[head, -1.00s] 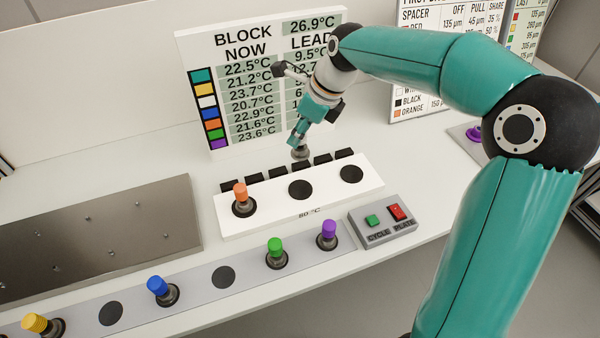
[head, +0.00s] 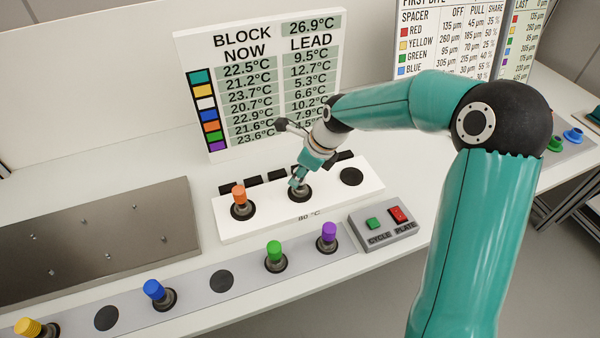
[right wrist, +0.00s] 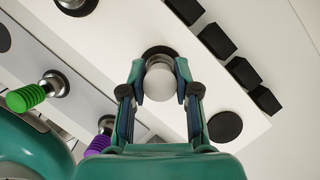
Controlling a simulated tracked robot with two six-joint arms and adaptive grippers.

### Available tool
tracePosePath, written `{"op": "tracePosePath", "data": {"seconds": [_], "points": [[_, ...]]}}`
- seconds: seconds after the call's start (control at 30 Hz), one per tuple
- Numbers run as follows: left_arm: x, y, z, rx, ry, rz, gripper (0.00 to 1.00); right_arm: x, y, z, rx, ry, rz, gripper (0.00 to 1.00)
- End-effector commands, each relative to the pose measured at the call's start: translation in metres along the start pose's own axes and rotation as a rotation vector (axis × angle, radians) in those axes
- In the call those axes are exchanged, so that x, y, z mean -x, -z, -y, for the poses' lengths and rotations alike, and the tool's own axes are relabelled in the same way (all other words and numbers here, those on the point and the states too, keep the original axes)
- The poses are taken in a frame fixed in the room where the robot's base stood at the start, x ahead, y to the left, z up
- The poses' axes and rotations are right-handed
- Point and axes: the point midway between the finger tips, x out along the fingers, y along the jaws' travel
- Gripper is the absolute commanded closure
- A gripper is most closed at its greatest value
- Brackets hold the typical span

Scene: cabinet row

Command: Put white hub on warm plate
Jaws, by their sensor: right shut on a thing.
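My right gripper (head: 297,183) is shut on the white hub (right wrist: 160,84), with a finger on each side of its pale cap. In the head view the fingers cover the cap, and only the hub's metal base (head: 301,194) shows. The hub is at the middle black spot of the white warm plate (head: 262,229), marked 80 °C. I cannot tell whether its base touches the plate. An orange-capped hub (head: 239,196) stands on the plate's left spot. The right spot (head: 351,176) is empty. My left gripper is not in view.
Several black blocks line the plate's back edge. A grey button box (head: 384,222) sits at its right. The front rail (head: 190,295) holds yellow, blue, green and purple hubs, with empty spots between. A metal slab (head: 100,240) lies left. A temperature board (head: 262,85) stands behind.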

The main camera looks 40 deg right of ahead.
Motion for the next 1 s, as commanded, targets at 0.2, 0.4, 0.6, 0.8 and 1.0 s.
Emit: {"op": "tracePosePath", "data": {"seconds": [0.2, 0.4, 0.6, 0.8, 1.0], "points": [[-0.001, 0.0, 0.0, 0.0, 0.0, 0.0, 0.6, -0.001, 0.001, 0.0, -0.001, 0.0, 0.0, 0.66], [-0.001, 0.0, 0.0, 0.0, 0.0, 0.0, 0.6, -0.001, 0.001, 0.0, -0.001, 0.0, 0.0, 0.44], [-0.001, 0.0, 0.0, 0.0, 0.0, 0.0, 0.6, -0.001, 0.0, 0.0, -0.001, 0.0, 0.0, 0.44], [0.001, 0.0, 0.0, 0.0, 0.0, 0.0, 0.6, 0.011, -0.001, 0.001, -0.001, 0.003, 0.003, 0.44], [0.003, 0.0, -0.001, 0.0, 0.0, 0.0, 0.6, 0.045, -0.001, 0.001, 0.0, 0.004, 0.004, 0.44]]}}
